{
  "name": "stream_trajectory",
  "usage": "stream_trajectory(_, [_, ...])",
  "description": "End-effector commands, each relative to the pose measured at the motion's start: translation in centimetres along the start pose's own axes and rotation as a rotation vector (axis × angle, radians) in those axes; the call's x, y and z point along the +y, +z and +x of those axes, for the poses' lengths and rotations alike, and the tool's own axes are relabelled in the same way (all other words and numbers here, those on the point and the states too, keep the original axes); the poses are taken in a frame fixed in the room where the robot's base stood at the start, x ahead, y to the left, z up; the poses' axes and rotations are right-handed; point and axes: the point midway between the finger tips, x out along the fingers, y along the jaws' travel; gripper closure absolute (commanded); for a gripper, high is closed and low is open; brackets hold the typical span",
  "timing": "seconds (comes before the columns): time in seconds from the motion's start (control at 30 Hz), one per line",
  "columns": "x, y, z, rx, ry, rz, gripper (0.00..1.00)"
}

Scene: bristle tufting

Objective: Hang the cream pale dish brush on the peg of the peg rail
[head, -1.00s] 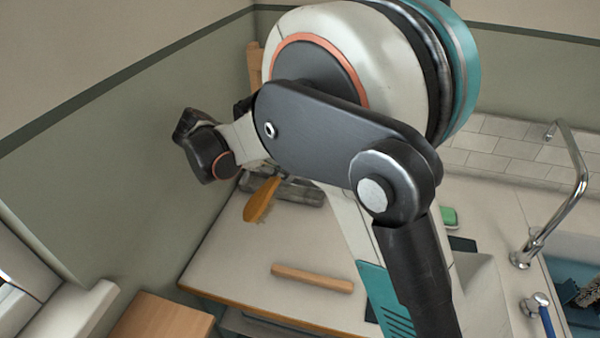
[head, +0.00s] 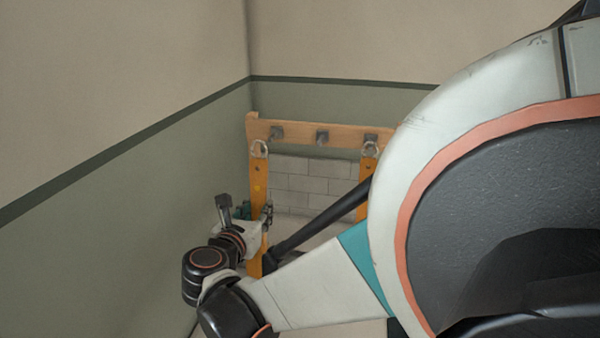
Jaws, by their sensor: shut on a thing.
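The peg rail (head: 298,132) is a pale wooden bar in the far corner, with dark blocky pegs (head: 322,137) along it.
A green wall (head: 120,230) is close on the left. White tiles (head: 305,183) are behind. My arm hides the right side.

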Motion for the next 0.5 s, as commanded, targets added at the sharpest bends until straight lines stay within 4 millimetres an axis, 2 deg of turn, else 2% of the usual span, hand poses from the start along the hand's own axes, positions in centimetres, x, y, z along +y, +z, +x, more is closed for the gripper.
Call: stream_trajectory(0.5, [-0.1,0.2,3.4,0.001,-0.003,0.001,0.99])
